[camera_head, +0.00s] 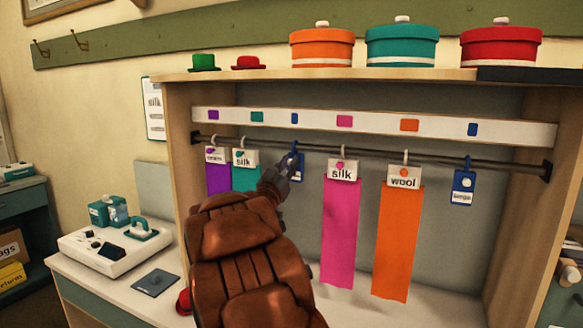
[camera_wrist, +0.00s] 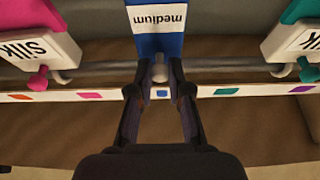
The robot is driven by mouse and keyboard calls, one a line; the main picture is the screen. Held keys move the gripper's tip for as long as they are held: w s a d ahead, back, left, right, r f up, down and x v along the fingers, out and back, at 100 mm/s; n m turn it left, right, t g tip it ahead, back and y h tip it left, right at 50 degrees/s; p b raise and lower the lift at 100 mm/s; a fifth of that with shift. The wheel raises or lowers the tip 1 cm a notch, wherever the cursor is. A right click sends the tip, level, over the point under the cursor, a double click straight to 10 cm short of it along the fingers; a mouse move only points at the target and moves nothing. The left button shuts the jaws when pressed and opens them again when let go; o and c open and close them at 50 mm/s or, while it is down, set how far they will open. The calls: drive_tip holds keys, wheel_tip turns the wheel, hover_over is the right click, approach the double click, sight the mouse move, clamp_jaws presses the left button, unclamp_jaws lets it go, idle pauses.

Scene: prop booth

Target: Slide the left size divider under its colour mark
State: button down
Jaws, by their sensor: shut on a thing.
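The left size divider is a blue tag (camera_head: 299,172) hanging on the dark rail (camera_head: 385,156), partly hidden by my gripper (camera_head: 288,166). In the wrist view the divider reads "medium" (camera_wrist: 158,20), upside down. My gripper (camera_wrist: 159,74) is shut on its pale knob, one finger on each side. The blue colour mark (camera_head: 294,118) on the white strip is nearly straight above the divider; in the wrist view the mark (camera_wrist: 162,94) lines up with the knob. The other blue divider (camera_head: 464,187) hangs far right, a little left of its blue mark (camera_head: 472,129).
Purple (camera_head: 218,178) and teal (camera_head: 245,178) cloths hang left of my gripper. Pink (camera_head: 341,230) and orange (camera_head: 397,240) cloths hang to the right. The rail has bare gaps on both sides of the divider. Hat boxes (camera_head: 402,47) stand on top.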

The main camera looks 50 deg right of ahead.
drive_tip(key=c, duration=1.1)
unclamp_jaws()
drive_tip(key=shift+a, duration=0.1)
drive_tip(key=v, duration=1.2)
